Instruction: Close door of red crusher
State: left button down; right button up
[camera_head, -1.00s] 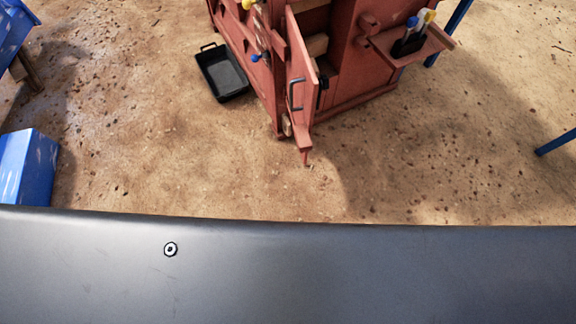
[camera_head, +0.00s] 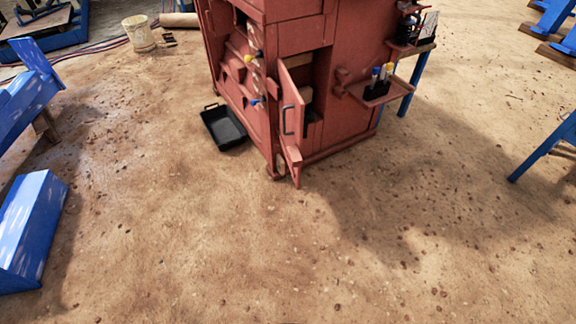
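The red crusher (camera_head: 325,135) stands on the dirt floor in the upper middle of the head view. Its door (camera_head: 289,125) is a narrow red panel, standing open and swung out towards me. A dark handle (camera_head: 288,120) sits on the door's face. Behind the door's right side the dark opening (camera_head: 312,125) of the compartment shows. Neither of my grippers is in view, so their state is hidden.
A black tray (camera_head: 223,128) lies on the floor left of the crusher. A red side shelf (camera_head: 383,92) holds small bottles. Blue structures (camera_head: 30,225) stand at the left, and a blue leg (camera_head: 543,150) at the right. The floor in front is clear.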

aim_at(293, 128)
jog(key=z, duration=0.55)
jog(key=i, duration=1.1)
jog(key=u, duration=0.5)
